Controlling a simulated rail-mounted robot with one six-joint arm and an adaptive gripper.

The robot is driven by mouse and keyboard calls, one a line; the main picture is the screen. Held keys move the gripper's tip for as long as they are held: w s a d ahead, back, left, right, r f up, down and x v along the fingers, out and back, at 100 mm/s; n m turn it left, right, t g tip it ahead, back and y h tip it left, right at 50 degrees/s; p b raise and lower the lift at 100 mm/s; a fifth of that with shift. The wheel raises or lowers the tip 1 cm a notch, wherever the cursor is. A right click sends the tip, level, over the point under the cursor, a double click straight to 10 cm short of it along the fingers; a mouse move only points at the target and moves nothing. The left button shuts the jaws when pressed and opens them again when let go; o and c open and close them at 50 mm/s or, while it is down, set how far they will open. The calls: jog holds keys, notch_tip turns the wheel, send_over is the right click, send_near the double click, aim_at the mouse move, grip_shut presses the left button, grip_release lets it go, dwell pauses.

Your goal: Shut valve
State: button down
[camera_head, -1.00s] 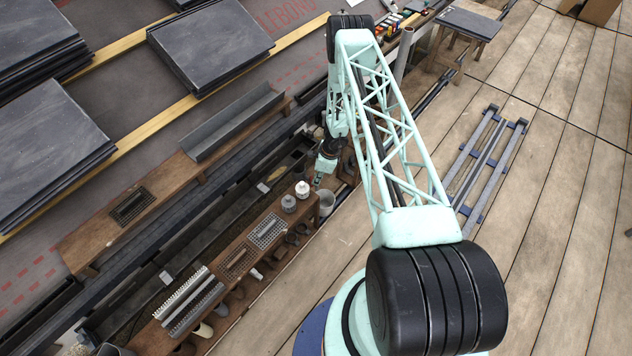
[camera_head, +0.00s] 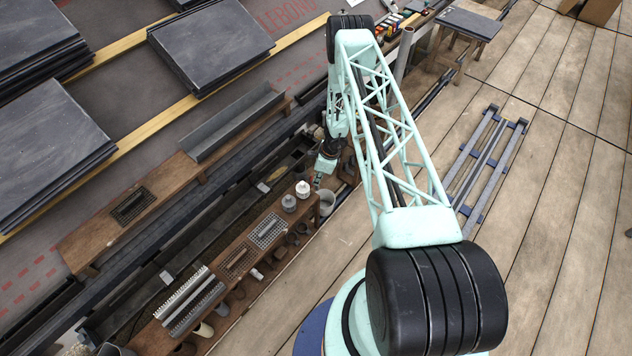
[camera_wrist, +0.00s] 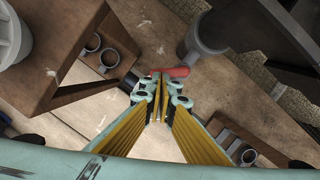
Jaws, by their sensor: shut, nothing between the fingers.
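A valve's red lever handle (camera_wrist: 172,72) shows in the wrist view, just beyond my fingertips. A dark fitting (camera_wrist: 131,82) lies at its left, and a grey pipe (camera_wrist: 203,36) stands beyond its right end. My gripper (camera_wrist: 160,84) is shut and empty, with its tips close to the handle; I cannot tell whether they touch it. In the head view my gripper (camera_head: 318,181) hangs low at the far end of the wooden bench. The valve cannot be made out there, and my wrist partly covers that area.
The wooden bench (camera_head: 228,288) carries a white pot (camera_head: 302,189), a grey pot (camera_head: 289,203) and racks. A pale bucket (camera_head: 327,203) stands beside it. In the wrist view, a wooden box (camera_wrist: 62,62) with cups is at left. The plank floor (camera_head: 560,180) at right is mostly open.

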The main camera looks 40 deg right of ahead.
jog(key=shift+a, duration=0.2)
dwell(3.7)
jog(key=shift+w+d+b, duration=0.5)
jog(key=shift+w+b, duration=0.15)
jog(key=shift+b, duration=0.4)
dwell(0.4)
jog(key=shift+s+d, duration=0.55)
jog(key=shift+d, duration=0.1)
jog(key=s+d+p+v, duration=0.1)
jog(key=d+p+v, duration=0.1)
jog(key=v, duration=0.8)
dwell(0.3)
